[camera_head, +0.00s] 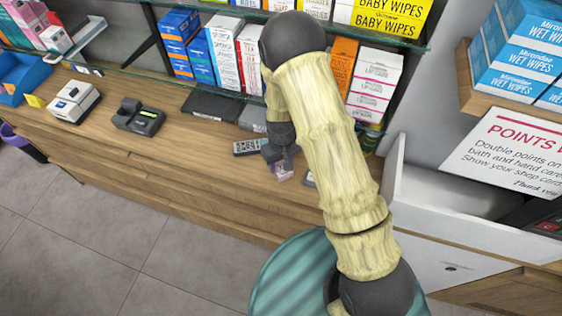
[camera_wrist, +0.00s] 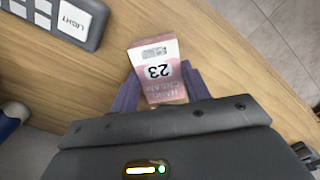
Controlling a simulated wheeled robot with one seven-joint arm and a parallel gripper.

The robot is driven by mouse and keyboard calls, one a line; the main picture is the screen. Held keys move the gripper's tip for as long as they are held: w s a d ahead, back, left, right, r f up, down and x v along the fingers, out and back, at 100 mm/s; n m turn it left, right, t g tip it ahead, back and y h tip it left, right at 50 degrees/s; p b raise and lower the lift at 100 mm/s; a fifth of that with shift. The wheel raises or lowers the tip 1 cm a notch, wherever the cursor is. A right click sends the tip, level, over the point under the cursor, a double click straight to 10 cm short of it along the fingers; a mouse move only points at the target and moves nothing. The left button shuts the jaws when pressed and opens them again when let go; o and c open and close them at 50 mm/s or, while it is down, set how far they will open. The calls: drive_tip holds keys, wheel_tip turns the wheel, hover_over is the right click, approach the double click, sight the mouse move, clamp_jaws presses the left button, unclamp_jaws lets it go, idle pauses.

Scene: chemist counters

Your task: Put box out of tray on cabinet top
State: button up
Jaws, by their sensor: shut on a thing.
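A small pink and white box marked 23 (camera_wrist: 157,58) is between the fingers of my gripper (camera_wrist: 161,92) in the wrist view. The fingers are shut on its sides. In the head view the box (camera_head: 284,172) shows as a small pink patch below my gripper (camera_head: 279,157), partly hidden by it. It is over the wooden cabinet top (camera_head: 190,137), near the front edge. I cannot tell whether it touches the wood. A blue open tray (camera_head: 36,80) is at the far left of the head view, far from my gripper.
A black card terminal (camera_head: 139,117) and a white device (camera_head: 73,101) stand further left. Shelved boxes (camera_head: 222,48) are behind. Wood between terminal and remote is clear near the front.

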sight(281, 165)
drive_tip(key=o, duration=1)
drive_tip(key=shift+f, duration=0.15)
wheel_tip(281, 165, up, 12)
drive_tip(key=b, duration=0.3)
drive_tip(key=shift+r, duration=0.2)
drive_tip(key=s+d+r+m+t, duration=0.1)
drive_tip(key=s+d+r+m, duration=0.1)
drive_tip(key=s+d+r, duration=0.2)
drive_tip(key=s+d+r+m+t, duration=0.1)
drive_tip(key=s+d+r+m, duration=0.2)
drive_tip(key=s+d+r, duration=0.2)
drive_tip(key=s+d, duration=0.3)
drive_tip(key=d, duration=0.1)
drive_tip(key=shift+s+d+t, duration=0.15)
drive_tip(key=shift+d+t, duration=0.15)
